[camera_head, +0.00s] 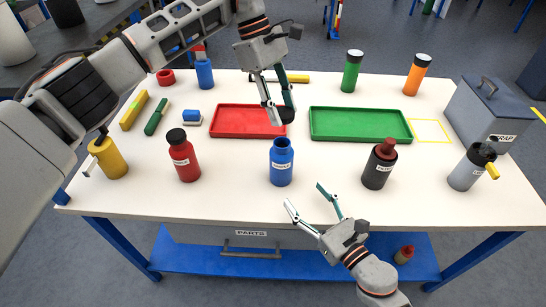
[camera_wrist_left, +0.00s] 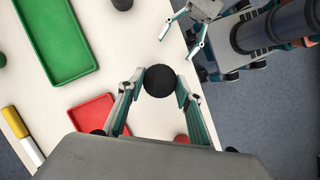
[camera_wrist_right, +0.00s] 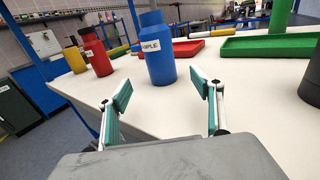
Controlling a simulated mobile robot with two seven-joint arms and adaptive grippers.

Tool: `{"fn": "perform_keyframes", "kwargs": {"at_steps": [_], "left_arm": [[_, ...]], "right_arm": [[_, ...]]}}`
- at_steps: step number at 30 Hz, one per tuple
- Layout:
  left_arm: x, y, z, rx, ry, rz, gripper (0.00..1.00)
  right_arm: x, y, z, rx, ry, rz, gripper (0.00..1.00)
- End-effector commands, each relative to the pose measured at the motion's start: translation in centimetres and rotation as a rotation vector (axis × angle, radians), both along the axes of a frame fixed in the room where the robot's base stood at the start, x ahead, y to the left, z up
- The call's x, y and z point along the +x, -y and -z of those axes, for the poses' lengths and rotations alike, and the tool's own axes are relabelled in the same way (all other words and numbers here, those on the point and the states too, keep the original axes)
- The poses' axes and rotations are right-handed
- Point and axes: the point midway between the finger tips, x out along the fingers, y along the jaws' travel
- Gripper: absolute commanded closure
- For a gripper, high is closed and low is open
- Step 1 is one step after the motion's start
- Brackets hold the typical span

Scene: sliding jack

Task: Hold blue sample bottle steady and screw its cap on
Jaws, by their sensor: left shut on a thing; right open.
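The blue sample bottle (camera_head: 281,165) stands upright and open-topped near the front middle of the table. It also shows in the right wrist view (camera_wrist_right: 159,66), with a white label. My left gripper (camera_head: 278,103) is shut on a round black cap (camera_wrist_left: 160,80) and holds it above the table, behind and above the bottle in the head view. The bottle is not visible in the left wrist view. My right gripper (camera_head: 306,199) is open and empty at the table's front edge, just in front of the bottle and apart from it. In its wrist view, the bottle stands beyond the open fingers (camera_wrist_right: 163,92).
A red bottle (camera_head: 184,160) stands left of the blue one and a dark bottle (camera_head: 377,170) right of it. A red tray (camera_head: 222,134) and a green tray (camera_head: 360,138) lie behind. A yellow bottle (camera_head: 112,162) and a grey bottle (camera_head: 462,175) stand at the sides.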

Motion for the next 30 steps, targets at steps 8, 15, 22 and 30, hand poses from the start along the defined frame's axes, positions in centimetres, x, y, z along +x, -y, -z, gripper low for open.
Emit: {"fn": "perform_keyframes", "kwargs": {"at_steps": [8, 15, 22, 30], "left_arm": [[0.0, 0.0, 0.0, 0.000, 0.000, 0.002, 0.77], [0.0, 0.0, 0.0, 0.000, 0.001, 0.002, 0.77], [0.0, 0.0, 0.0, 0.000, 0.001, 0.002, 0.77], [0.0, 0.0, 0.0, 0.000, 0.001, 0.002, 0.77]], "right_arm": [[0.0, 0.0, 0.0, 0.002, -0.001, 0.001, 0.34], [0.1, 0.0, 0.0, 0.002, -0.001, 0.001, 0.34], [1.8, -1.2, 0.0, 0.001, 0.000, 0.000, 0.34], [5.8, -3.9, 0.0, 0.002, 0.000, 0.001, 0.34]]}}
